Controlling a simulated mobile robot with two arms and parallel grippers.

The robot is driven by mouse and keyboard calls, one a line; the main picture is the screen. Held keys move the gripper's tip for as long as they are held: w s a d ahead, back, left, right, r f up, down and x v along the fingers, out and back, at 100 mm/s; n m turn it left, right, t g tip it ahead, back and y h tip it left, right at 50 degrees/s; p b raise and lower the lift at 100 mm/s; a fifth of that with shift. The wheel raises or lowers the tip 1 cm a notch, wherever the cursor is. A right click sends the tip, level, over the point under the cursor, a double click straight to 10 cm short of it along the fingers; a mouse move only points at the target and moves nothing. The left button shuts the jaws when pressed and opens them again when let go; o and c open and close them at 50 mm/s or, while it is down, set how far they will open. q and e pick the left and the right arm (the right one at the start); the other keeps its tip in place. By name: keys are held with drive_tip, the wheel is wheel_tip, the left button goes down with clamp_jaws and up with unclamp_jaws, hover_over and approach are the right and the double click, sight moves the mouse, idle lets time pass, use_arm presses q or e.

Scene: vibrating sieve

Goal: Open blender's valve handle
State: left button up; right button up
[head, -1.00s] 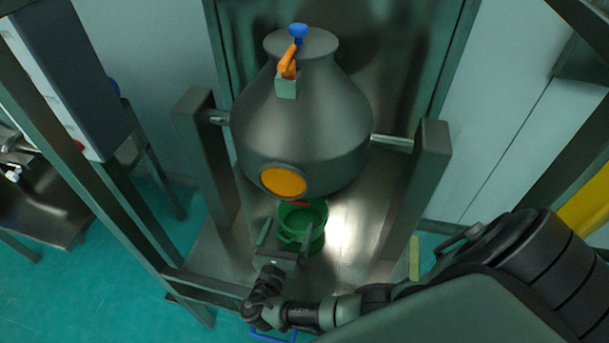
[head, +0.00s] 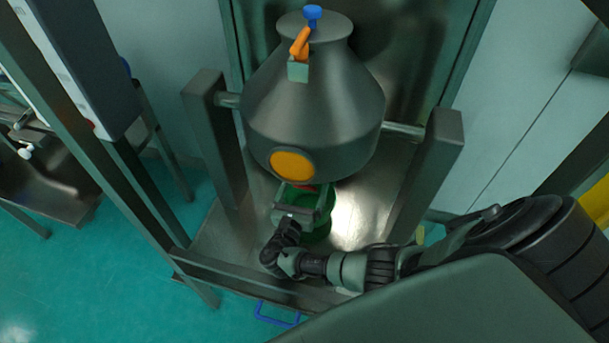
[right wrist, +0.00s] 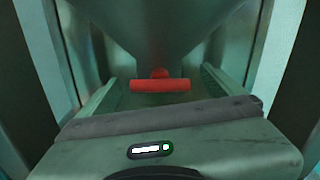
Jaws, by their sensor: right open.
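The blender (head: 320,115) is a dark metal vessel with an orange round disc on its front, hung between two posts. Its red valve handle (right wrist: 160,86) lies crosswise under the vessel in the right wrist view, between and beyond my open fingers. In the head view only a sliver of red shows below the vessel. My right gripper (head: 302,192) is open below the vessel, pointing toward the handle, with a finger on either side of it in the right wrist view. I cannot tell whether they touch. My left gripper is not in view.
A green bucket (head: 319,229) stands under the vessel, partly hidden by my right gripper. The posts (head: 213,140) flank the vessel on a metal platform. An orange clamp (head: 300,43) and a blue knob (head: 312,14) are on top. A frame rail crosses in front.

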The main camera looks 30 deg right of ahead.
drive_tip(key=c, duration=1.3)
drive_tip(key=m+b, duration=0.1)
drive_tip(key=m, duration=0.2)
drive_tip(key=shift+f, duration=0.15)
drive_tip(key=m, duration=0.1)
drive_tip(key=m+b, duration=0.1)
drive_tip(key=shift+r+m, duration=0.2)
drive_tip(key=shift+m, duration=0.1)
drive_tip(key=o, duration=1.3)
drive_tip(key=v, duration=0.8)
